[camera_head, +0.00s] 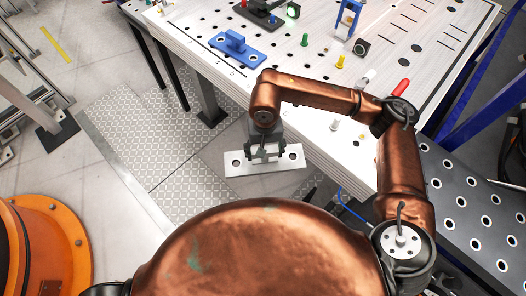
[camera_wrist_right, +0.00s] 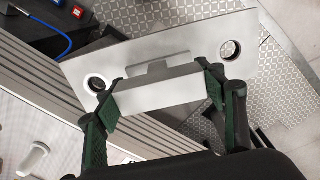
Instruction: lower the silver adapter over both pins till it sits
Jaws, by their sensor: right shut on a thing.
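The silver adapter (camera_head: 278,164) is a flat plate with a hole near each end and a raised block in its middle. My right gripper (camera_head: 264,150) is shut on that block. The right wrist view shows the adapter (camera_wrist_right: 205,45) with green fingers of the right gripper (camera_wrist_right: 163,93) on both sides of the block. The adapter hangs off the table's front edge, over the floor. A pale pin (camera_head: 335,124) stands near that edge and another pale pin (camera_head: 369,76) farther back; I cannot tell whether these are the task's pair. My left gripper is not in view.
The perforated table (camera_head: 300,62) holds a blue handled plate (camera_head: 237,46), a green peg (camera_head: 304,40), a yellow peg (camera_head: 340,62) and a red handle (camera_head: 401,87). A grey perforated bench (camera_head: 470,200) stands at right. An orange round base (camera_head: 45,245) is at lower left.

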